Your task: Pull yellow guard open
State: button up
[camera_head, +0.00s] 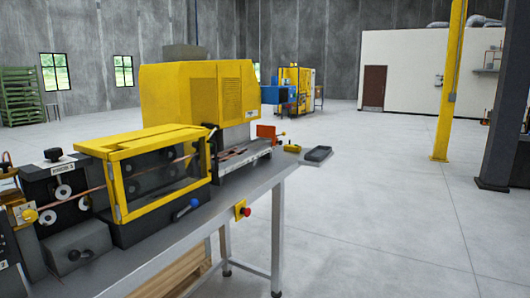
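The yellow guard (146,138) is a yellow-framed cover with clear panels over part of the machine on the bench. Its top is flat and its front window (165,178) stands upright, so it looks closed. Rollers show dimly through the window. A thin copper tube (91,194) runs in from the left and passes into the guarded section. A blue-knobbed lever (190,205) sits below the guard's front. My gripper is not in view, so its state and its place relative to the guard are hidden.
The grey bench (252,192) carries the machine, a large yellow housing (195,92) and a dark tray (319,154). A red button on a yellow box (243,210) sticks out at the bench front. A yellow post (449,90) stands at right. Open floor (385,225) lies right of the bench.

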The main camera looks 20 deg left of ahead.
aim_at(131, 148)
jog(key=u, duration=0.7)
jog(key=i, duration=1.15)
jog(key=u, duration=0.8)
jog(key=k, duration=0.75)
jog(key=u, duration=0.2)
jog(key=i, duration=0.85)
jog(key=z, duration=0.05)
